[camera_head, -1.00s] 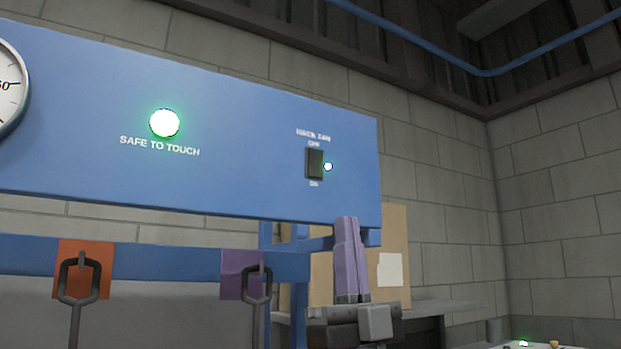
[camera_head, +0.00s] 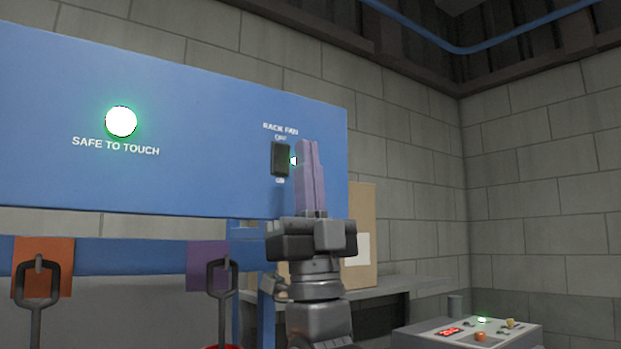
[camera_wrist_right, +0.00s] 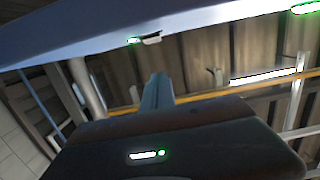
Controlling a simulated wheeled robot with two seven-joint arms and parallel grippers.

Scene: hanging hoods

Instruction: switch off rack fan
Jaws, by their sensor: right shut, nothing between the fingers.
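The rack fan switch (camera_head: 281,159) is a dark rocker on the blue panel (camera_head: 200,130), with OFF printed above it and ON below. A small lit lamp (camera_head: 293,160) sits just to its right, partly hidden by my fingers. My right gripper (camera_head: 307,145) points upward with its purple-grey fingers shut and empty, just right of the switch in the picture. I cannot tell if it touches the panel. In the right wrist view the shut fingers (camera_wrist_right: 157,85) point up toward the panel's edge, where the switch (camera_wrist_right: 152,38) sticks out. My left gripper is not in view.
A green SAFE TO TOUCH lamp (camera_head: 121,121) glows on the panel. A cardboard box (camera_head: 362,215) stands on a shelf behind. A control box (camera_head: 470,335) is at lower right.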

